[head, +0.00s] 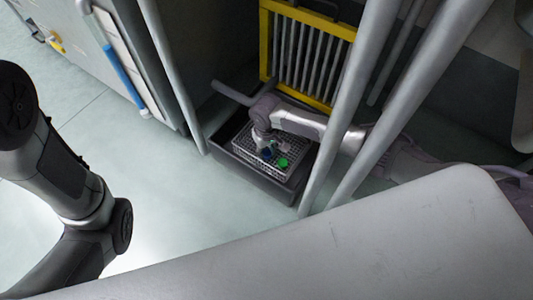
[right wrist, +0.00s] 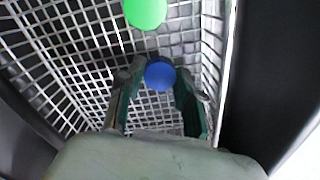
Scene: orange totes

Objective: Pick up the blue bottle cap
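The blue bottle cap (right wrist: 160,75) is round and lies in a grey wire basket (right wrist: 68,62). In the head view the blue cap (head: 267,153) is small, close to my right gripper (head: 264,143). In the right wrist view, my right gripper (right wrist: 160,82) points down into the basket, its fingers apart on either side of the cap. Narrow gaps seem to show beside the cap; whether a finger touches it is hard to tell. My left arm shows at the left of the head view, but its gripper is out of view.
A green round cap (right wrist: 146,10) lies near the blue one, also seen in the head view (head: 284,162). The basket sits in a dark tote (head: 272,186). Grey posts (head: 345,110) and a yellow-framed rack (head: 315,55) stand close to my right arm.

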